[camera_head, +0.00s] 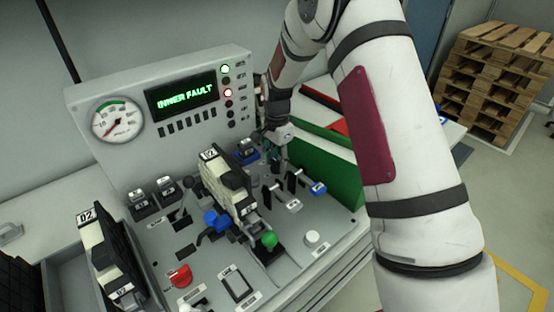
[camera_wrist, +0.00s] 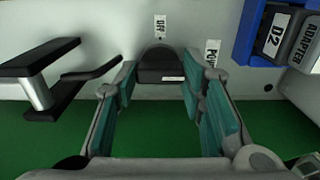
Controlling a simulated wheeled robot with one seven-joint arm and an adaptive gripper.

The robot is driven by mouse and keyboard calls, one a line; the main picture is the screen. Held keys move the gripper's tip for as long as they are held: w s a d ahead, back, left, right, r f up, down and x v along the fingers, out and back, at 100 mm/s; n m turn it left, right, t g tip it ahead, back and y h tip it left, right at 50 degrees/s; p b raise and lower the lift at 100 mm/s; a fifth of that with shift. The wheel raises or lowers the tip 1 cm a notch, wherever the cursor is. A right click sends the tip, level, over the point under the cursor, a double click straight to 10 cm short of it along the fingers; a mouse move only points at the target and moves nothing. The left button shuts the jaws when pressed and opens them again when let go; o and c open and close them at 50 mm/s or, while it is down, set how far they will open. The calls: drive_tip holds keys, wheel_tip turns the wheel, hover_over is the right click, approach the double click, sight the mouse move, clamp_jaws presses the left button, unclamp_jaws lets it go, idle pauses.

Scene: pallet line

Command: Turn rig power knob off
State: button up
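The rig power knob (camera_wrist: 161,66) is a dark, block-shaped knob in the wrist view, on the grey panel. A label reading OFF (camera_wrist: 160,25) is beyond it, and a partly hidden label starting with PO (camera_wrist: 211,55) is to its right. My gripper (camera_wrist: 160,83) has its teal-padded fingers apart, one on each side of the knob; whether they touch it I cannot tell. In the head view my gripper (camera_head: 272,157) reaches down to the back right of the rig panel (camera_head: 212,258), and the knob cannot be made out there.
The rig display (camera_head: 181,96) reads INNER FAULT, beside a round gauge (camera_head: 117,119). A black lever handle (camera_wrist: 45,75) is left of my gripper, and a blue holder with a D2 adapter (camera_wrist: 275,35) is at right. A red knob (camera_head: 180,275) and green knob (camera_head: 269,240) are nearer the front.

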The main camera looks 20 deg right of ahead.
drive_tip(key=c, duration=0.4)
drive_tip(key=shift+n, duration=0.4)
drive_tip(key=n+b, duration=0.1)
drive_tip(key=n, duration=0.2)
drive_tip(key=shift+n, duration=0.3)
drive_tip(key=n+b, duration=0.1)
drive_tip(key=n, duration=0.3)
drive_tip(key=shift+n, duration=0.3)
drive_tip(key=n+b, duration=0.1)
drive_tip(key=n, duration=0.3)
drive_tip(key=shift+n, duration=2.5)
